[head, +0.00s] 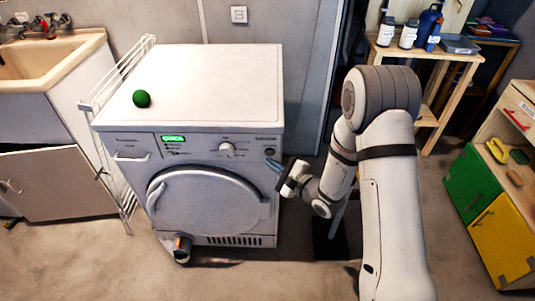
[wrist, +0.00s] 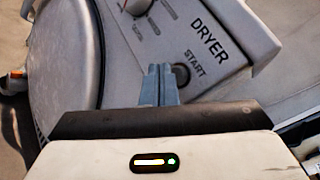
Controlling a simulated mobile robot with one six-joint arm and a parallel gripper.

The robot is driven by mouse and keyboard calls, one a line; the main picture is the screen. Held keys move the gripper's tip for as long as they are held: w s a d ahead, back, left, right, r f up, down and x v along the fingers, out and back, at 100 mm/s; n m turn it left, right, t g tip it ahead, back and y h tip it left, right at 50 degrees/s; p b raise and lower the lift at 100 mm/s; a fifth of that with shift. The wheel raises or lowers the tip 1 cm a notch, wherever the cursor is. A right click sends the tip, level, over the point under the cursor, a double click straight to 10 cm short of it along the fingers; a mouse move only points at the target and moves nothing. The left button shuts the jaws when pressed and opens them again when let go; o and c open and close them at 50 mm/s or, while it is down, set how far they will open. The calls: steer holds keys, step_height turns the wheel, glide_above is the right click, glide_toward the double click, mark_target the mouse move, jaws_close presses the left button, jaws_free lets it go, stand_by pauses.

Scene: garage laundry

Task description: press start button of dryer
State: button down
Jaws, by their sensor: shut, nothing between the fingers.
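The white dryer (head: 205,150) stands in the middle of the head view, with a round door, a lit green display (head: 172,138) and a knob (head: 227,149). Its dark round start button (head: 269,152) is at the right end of the control panel. In the wrist view the start button (wrist: 181,74) sits beside the START label, under the word DRYER. My gripper (head: 275,166) is shut and empty, a little in front of the panel near the button. In the wrist view my fingertips (wrist: 160,70) appear just left of the button; I cannot tell whether they touch the panel.
A green ball (head: 141,99) lies on the dryer top. A white wire rack (head: 117,75) and a sink cabinet (head: 60,130) are at left. A wooden shelf (head: 450,60) with bottles and a cabinet with green and yellow doors (head: 500,230) stand at right.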

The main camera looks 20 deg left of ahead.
steer(key=shift+w+a, duration=0.1)
steer(key=shift+w, duration=0.35)
steer(key=shift+w+a, duration=0.1)
steer(key=shift+w, duration=0.3)
stand_by(0.7)
steer(key=shift+s, duration=0.1)
steer(key=shift+s+d, duration=0.2)
steer(key=shift+s, duration=0.5)
steer(key=shift+s, duration=0.15)
steer(key=shift+s+d, duration=0.2)
steer(key=shift+s, duration=0.55)
steer(key=shift+s+d, duration=0.2)
steer(key=shift+s, duration=0.6)
steer(key=shift+s+d, duration=0.2)
steer(key=shift+s, duration=0.55)
